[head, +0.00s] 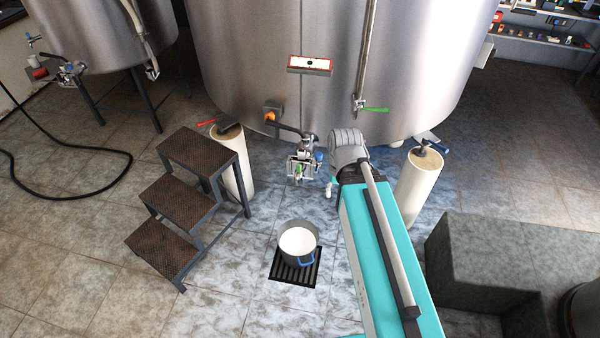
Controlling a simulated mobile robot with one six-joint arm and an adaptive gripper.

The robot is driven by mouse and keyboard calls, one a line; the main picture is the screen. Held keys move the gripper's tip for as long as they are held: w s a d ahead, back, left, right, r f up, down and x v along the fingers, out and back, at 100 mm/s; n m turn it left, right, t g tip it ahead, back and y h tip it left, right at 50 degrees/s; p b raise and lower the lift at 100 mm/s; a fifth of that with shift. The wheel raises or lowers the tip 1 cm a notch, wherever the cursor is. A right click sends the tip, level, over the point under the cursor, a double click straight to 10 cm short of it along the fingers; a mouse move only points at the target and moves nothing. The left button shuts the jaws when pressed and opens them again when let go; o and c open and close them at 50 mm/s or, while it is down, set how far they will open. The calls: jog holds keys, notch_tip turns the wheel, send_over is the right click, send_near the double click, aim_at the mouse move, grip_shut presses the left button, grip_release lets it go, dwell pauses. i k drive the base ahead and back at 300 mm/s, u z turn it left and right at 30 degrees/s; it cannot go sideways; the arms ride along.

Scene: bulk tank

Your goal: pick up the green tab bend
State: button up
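Below the outlet of the big steel tank is a small cluster of white and metal fittings (302,162) with coloured marks. A small green mark (298,170) shows at its lower front and may be the green tab bend; its shape is too small to make out. A blue mark sits at the cluster's right side. My arm rises at the right of the cluster, its grey upper part close to the tank front. I cannot make out my gripper's fingers, or whether anything is in them.
A pot of white liquid (298,242) stands on a floor grate (284,272). Dark steps (190,200) are at left, and pale tank legs (232,165) flank the cluster. A grey block (480,250) is at right.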

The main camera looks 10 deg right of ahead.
aim_at(300, 168)
jog(key=z, duration=0.3)
jog(key=k, duration=1.55)
jog(key=u, duration=0.35)
jog(key=i, duration=1)
jog(key=z, duration=0.05)
